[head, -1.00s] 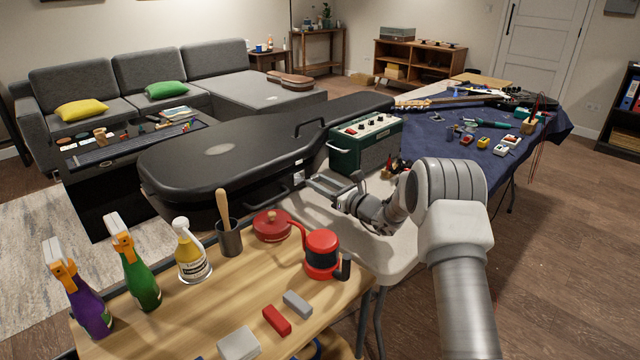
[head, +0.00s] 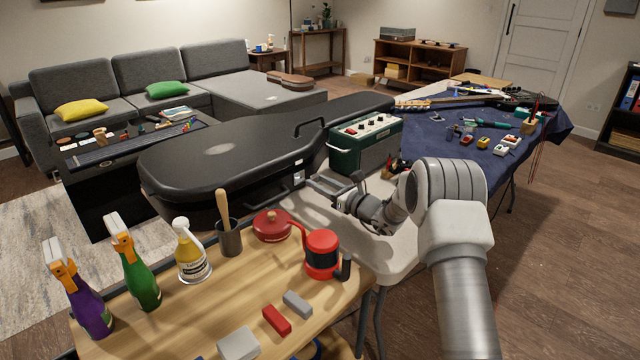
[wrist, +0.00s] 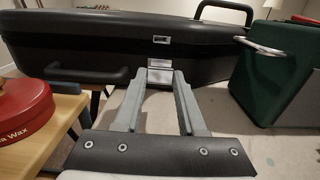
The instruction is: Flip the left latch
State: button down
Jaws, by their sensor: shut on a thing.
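The black guitar case (head: 215,165) lies closed on the table. In the wrist view, its near side (wrist: 205,55) faces my gripper. A silvery latch (wrist: 160,75) hangs at the case's side, below a small metal plate (wrist: 161,40) on the upper shell. My gripper (wrist: 160,78) has its two grey fingers on either side of the latch, shut on it. In the head view, my gripper (head: 315,186) reaches from the right to the latch (head: 298,178) at the case's near edge. The exact contact is too small to see there.
A green amplifier (head: 365,145) stands close to the right of my gripper. A red round tin (head: 272,226) and a red mug (head: 322,254) stand on the wooden table to the near left. A black handle (wrist: 85,73) sticks out from the case left of the latch.

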aim_at(315, 176)
jog(key=shift+r, duration=0.1)
jog(key=p, duration=0.2)
jog(key=r+g+h+p, duration=0.1)
jog(key=shift+w+a+r+p, duration=0.15)
jog(key=shift+r+p, duration=0.15)
jog(key=shift+p, duration=0.1)
jog(key=r+g+h+p, duration=0.1)
jog(key=p, duration=0.3)
jog(key=w+a+r+g+h+p, duration=0.1)
jog(key=p, duration=0.4)
jog(key=shift+w+a+r+g+h, duration=0.1)
jog(key=shift+r+g+h, duration=0.1)
jog(key=shift+g+h, duration=0.1)
jog(key=w+a+r+g+h+p, duration=0.1)
jog(key=p, duration=0.7)
jog(key=shift+g+h, duration=0.4)
jog(key=g+h+p, duration=0.1)
jog(key=p, duration=0.3)
jog(key=shift+w+a, duration=0.4)
jog(key=shift+p, duration=0.4)
jog(key=shift+w+a+f, duration=0.1)
jog(key=shift+c, duration=2.4)
grip_release()
